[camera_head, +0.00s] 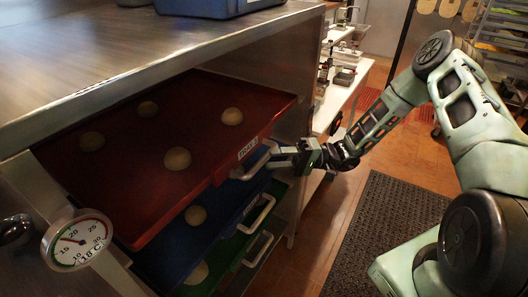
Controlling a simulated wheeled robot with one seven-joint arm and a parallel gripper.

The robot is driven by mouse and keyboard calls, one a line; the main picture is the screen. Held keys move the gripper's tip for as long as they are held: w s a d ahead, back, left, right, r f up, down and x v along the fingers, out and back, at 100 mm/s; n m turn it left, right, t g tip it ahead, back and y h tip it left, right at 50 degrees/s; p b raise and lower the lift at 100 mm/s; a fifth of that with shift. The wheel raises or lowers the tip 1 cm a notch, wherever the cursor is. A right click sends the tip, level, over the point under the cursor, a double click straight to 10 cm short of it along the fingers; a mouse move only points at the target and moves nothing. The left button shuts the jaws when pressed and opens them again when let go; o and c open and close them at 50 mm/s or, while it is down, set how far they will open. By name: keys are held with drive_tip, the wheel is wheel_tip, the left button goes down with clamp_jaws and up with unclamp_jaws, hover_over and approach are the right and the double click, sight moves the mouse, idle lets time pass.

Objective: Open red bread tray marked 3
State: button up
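The red tray (140,185) is slid out of the metal rack, with several pale dough balls on it. Its front carries a white label (248,148) that reads as tray 3. A metal handle (252,166) is on its front edge. My gripper (277,158) is at the right end of this handle, with its fingers at or touching the bar. The fingers are small and dark here, so I cannot tell whether they are closed around it.
A blue tray (226,207) and a green tray (245,250) sit below, each with a handle. A metal counter (120,45) is above. A dial thermometer (76,240) is at lower left. Tiled floor and a dark mat (385,225) lie right.

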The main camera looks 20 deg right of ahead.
sight(264, 157)
drive_tip(key=shift+w+a+r+p, duration=0.15)
drive_tip(key=shift+a+p, duration=0.15)
drive_tip(key=shift+a, duration=0.7)
drive_tip(key=shift+w+a+r+p, duration=0.15)
drive_tip(key=shift+a+p, duration=0.15)
drive_tip(key=shift+a, duration=0.65)
drive_tip(key=shift+f, duration=0.1)
clamp_jaws()
drive_tip(key=s+d+b, duration=0.1)
drive_tip(key=s+d, duration=0.9)
drive_tip(key=s, duration=0.4)
drive_tip(key=s+d+b, duration=0.1)
drive_tip(key=s+d, duration=1)
drive_tip(key=s, duration=0.4)
drive_tip(key=shift+s+d, duration=0.1)
unclamp_jaws()
